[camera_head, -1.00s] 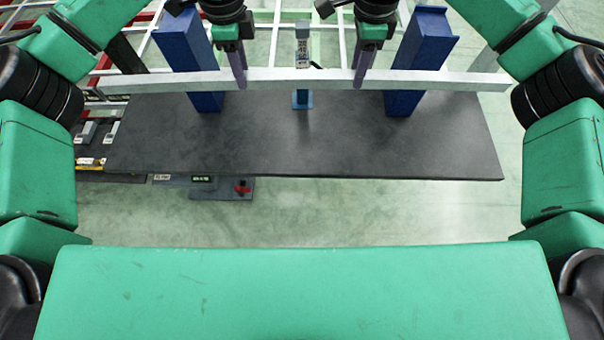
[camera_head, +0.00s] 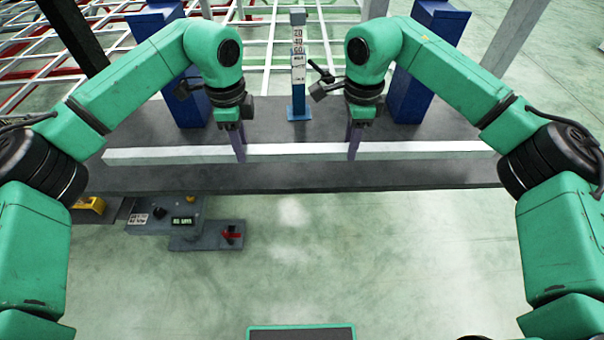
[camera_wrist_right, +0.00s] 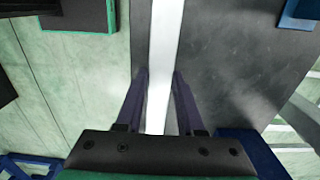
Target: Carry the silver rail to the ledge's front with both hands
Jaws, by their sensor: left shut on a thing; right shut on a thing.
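The silver rail (camera_head: 300,151) is a long pale bar lying left to right over the front part of the dark ledge (camera_head: 300,180). It is roughly parallel to the ledge's front edge and a little behind it. I cannot tell whether it touches the ledge. My left gripper (camera_head: 241,153) is shut on the rail left of its middle. My right gripper (camera_head: 353,153) is shut on it right of its middle. In the right wrist view the rail (camera_wrist_right: 164,60) runs between the two purple fingers (camera_wrist_right: 160,95), with the dark ledge (camera_wrist_right: 240,70) below.
Two blue posts (camera_head: 186,107) (camera_head: 408,95) stand behind the rail, with a marked gauge post (camera_head: 298,65) between them. White frame bars lie behind. The floor in front is clear.

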